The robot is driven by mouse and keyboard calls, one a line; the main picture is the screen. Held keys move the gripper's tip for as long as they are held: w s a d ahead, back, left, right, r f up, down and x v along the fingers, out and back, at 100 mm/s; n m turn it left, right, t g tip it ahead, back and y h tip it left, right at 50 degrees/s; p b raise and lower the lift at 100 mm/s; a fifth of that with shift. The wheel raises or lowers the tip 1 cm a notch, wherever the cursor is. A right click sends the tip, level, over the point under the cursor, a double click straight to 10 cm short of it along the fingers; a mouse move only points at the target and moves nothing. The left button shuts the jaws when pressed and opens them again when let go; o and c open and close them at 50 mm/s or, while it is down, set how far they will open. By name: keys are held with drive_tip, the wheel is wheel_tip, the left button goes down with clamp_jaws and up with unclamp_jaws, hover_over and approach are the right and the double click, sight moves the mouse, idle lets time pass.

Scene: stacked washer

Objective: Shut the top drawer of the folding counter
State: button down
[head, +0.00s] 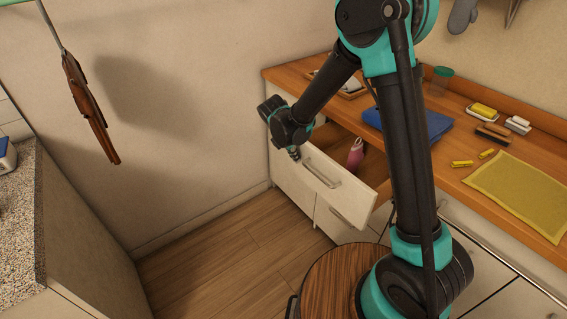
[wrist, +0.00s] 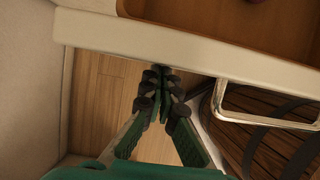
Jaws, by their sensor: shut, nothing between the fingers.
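The top drawer (head: 340,184) of the folding counter stands open in the head view, with a metal bar handle on its white front. In the wrist view, its front panel (wrist: 200,52) runs across the upper part of the picture. The brown drawer inside (wrist: 225,18) lies beyond it, and the handle (wrist: 265,121) is at right. My gripper (head: 296,156) is at the left part of the drawer front. In the wrist view, my gripper (wrist: 163,82) is shut and empty, its tips close to the panel, left of the handle. I cannot tell whether they touch.
A pink bottle (head: 355,153) is in the open drawer. The wooden countertop (head: 452,135) bears a blue folder (head: 428,122), a yellow mat (head: 520,195) and small items. A lower drawer (head: 341,222) is below. Wooden floor (head: 215,260) is free at left, before a speckled counter (head: 20,220).

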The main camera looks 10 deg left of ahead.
drive_tip(key=w+d, duration=0.4)
drive_tip(key=w, duration=0.1)
drive_tip(key=w+d, duration=0.4)
drive_tip(key=w, duration=0.1)
drive_tip(key=w+d, duration=0.5)
drive_tip(key=shift+w, duration=0.2)
drive_tip(key=shift+w+d+r, duration=0.1)
drive_tip(key=shift+d, duration=0.05)
